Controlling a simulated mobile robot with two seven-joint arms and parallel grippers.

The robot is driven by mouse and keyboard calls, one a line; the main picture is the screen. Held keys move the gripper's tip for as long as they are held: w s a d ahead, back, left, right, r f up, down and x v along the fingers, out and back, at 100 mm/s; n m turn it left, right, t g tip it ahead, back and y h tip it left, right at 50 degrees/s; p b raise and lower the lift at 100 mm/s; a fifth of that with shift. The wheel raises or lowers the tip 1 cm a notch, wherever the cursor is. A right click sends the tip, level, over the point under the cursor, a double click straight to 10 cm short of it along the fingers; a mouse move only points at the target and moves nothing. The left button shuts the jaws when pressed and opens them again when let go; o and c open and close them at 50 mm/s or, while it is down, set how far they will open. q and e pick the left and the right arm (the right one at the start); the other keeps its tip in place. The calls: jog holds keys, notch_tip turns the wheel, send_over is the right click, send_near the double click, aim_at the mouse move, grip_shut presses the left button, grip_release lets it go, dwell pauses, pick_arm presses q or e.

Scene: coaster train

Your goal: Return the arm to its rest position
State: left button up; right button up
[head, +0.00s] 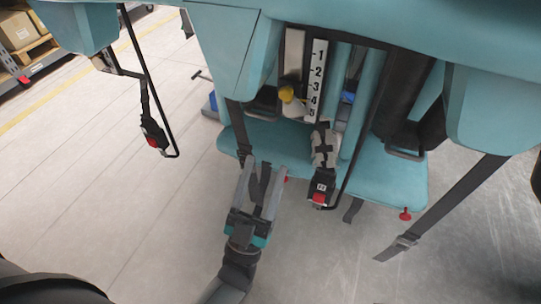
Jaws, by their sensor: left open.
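My left gripper (262,169) is in the lower middle of the head view, with its arm rising from the bottom edge. Its two grey fingers point up the picture and stand apart, so it is open. A dark strap (243,140) hangs from the teal seat (400,185) and passes down to the area between the fingers. I cannot tell whether the fingers touch it. A black buckle with a red button (322,190) hangs just right of the gripper, apart from it. My right gripper is not in view.
Another red-button buckle (153,134) hangs at the left beside a thin black bar. A loose strap (440,210) hangs at the right. A rack with cardboard boxes (17,31) is at the upper left.

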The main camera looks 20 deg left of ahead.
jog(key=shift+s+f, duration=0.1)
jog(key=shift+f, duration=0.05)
pick_arm(q)
notch_tip(320, 180, down, 24)
jog(key=a+m+g+h+p, duration=0.15)
jog(key=g+p, duration=0.35)
jog(key=g, duration=0.8)
jog(key=s+a+f+g+y+p, duration=0.1)
jog(key=s+a+f+g, duration=0.2)
jog(key=s, duration=0.5)
jog(key=s+a+f+g+y+p, duration=0.1)
jog(key=s+a+f+g+p, duration=0.1)
jog(key=s+f+g, duration=0.3)
jog(key=s+a+f+g+y+p, duration=0.1)
jog(key=s+a+f+g, duration=0.2)
jog(key=s+f, duration=0.4)
jog(key=s+a, duration=0.1)
jog(key=s, duration=0.2)
jog(key=shift+s+g+p, duration=0.3)
jog(key=shift+g, duration=0.1)
jog(key=shift+m, duration=0.25)
jog(key=shift+c, duration=0.9)
jog(key=shift+s, duration=0.1)
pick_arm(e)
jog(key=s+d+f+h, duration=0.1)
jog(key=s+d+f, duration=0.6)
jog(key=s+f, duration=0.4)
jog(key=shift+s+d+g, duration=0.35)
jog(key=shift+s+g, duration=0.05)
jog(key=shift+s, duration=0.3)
